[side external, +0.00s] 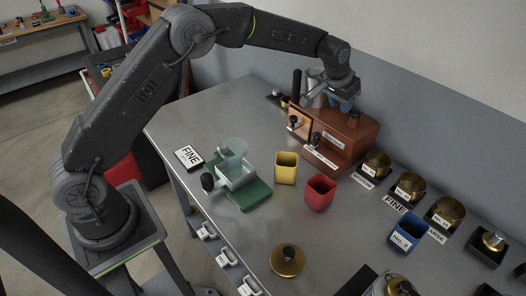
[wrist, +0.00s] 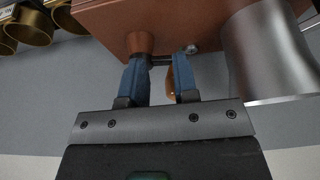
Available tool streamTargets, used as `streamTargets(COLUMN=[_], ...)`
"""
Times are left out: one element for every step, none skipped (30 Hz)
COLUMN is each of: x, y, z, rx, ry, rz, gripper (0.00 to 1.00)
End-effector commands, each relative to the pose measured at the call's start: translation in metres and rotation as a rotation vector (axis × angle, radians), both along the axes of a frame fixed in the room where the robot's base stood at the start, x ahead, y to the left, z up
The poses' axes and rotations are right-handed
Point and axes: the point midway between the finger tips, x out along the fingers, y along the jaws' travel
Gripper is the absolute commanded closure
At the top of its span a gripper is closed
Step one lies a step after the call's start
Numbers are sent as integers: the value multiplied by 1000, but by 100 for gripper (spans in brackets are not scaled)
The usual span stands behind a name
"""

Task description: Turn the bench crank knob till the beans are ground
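A small grinder with a green base (side external: 252,196), a pale box (side external: 236,176) and a clear round cup (side external: 234,148) stands on the bench, left of centre. A black knob (side external: 207,182) sits at its left side; it looks like the crank knob. I cannot make out beans. My gripper (side external: 343,106) is far from the grinder, over the brown roaster (side external: 352,140) at the back. In the wrist view its blue fingers (wrist: 160,78) are apart. An orange rounded part (wrist: 172,88) shows between them; I see no clear grip on it.
A yellow cup (side external: 286,168) and a red cup (side external: 320,192) stand between grinder and roaster. A blue cup (side external: 406,232) and several brass cups are at the right. A metal cylinder (wrist: 268,50) is beside my gripper.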

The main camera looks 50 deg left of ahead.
Motion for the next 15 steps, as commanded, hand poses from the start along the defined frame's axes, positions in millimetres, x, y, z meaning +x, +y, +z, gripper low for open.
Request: streamTargets(x=[0,0,0,0,0,0,0,0,0,0,0,0,0,0,0], y=[0,0,0,0,0,0,0,0,0,0,0,0,0,0,0], z=[6,9,13,15,18,22,25,28,32,35,38,42,44,47,51], rx=[0,0,0,0,0,0,0,0,0,0,0,-1,-1,-1,0], ry=[-3,-3,-1,-2,-2,-2,-2,-2,-2,-2,-2,-3,-3,-2,-1], rz=[0,0,0,0,0,0,0,0,0,0,0,0,0,0,0], gripper=[72,72,72,72,72,72,72,72,72,72,72,72,72,72,72])
